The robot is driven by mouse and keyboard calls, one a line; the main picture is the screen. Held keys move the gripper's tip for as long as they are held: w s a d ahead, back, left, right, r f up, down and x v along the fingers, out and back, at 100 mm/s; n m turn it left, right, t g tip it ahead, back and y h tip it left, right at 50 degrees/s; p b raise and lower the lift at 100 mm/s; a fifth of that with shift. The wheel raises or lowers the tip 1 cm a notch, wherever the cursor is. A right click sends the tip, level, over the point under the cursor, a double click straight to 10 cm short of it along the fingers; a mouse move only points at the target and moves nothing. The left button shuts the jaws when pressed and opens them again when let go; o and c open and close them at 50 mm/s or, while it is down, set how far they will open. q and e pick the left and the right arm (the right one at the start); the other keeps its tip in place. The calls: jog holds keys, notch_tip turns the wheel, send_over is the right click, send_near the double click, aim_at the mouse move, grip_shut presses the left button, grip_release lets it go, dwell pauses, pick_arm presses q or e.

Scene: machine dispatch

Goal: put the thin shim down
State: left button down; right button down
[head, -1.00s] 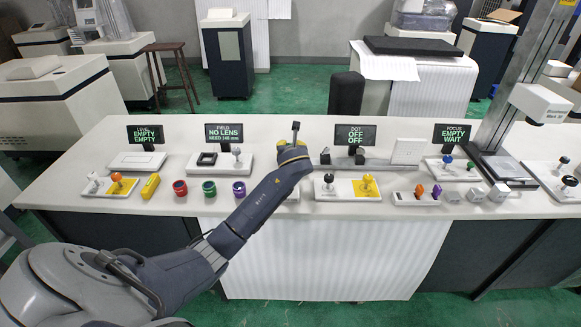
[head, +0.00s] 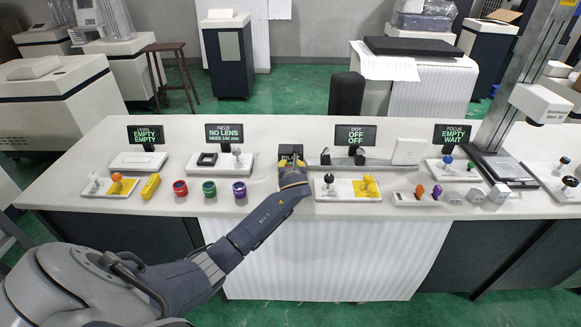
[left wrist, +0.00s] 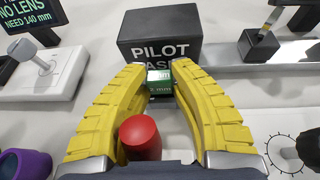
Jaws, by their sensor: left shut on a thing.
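My left gripper (head: 291,165) is over the middle of the bench, in front of the black PILOT box (head: 290,151). In the left wrist view its yellow fingers (left wrist: 160,72) are shut on a small green block (left wrist: 159,82) with a white top and a label ending in "mm", which I take as the thin shim. The block shows in front of the PILOT box (left wrist: 160,35); I cannot tell whether it touches the bench. A red cylinder (left wrist: 140,137) shows between the fingers, nearer the wrist. The head view hides the block behind my gripper. My right gripper is not in view.
A joystick panel (head: 347,195) is just right of my gripper. Red (head: 180,188), green (head: 209,188) and purple (head: 239,189) cylinders stand at left.

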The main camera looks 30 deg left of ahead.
pick_arm(q)
jog(key=c, duration=1.2)
grip_release()
jog(key=shift+f, duration=0.1)
